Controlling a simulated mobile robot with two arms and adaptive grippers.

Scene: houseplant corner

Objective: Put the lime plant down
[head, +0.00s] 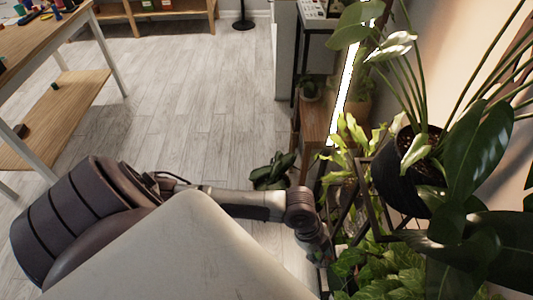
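A lime-green leafy plant (345,160) stands at the right of the head view, among the plants by a dark metal frame. Which plant the task calls the lime plant is not certain from this view. My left gripper (322,257) is at the end of the arm that comes in from the left, lower than the lime-green leaves in the picture and at the left edge of a leafy green plant (385,272). Its fingertips are small and partly lost against the leaves, so I cannot tell whether they hold anything. My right gripper is out of view.
A dark pot (402,188) with a tall white-flowered plant stands at the right. A small dark-leaved plant (272,172) is on the floor beyond my arm. A wooden stand (316,118) and a worktable (45,45) flank clear wooden floor (195,105).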

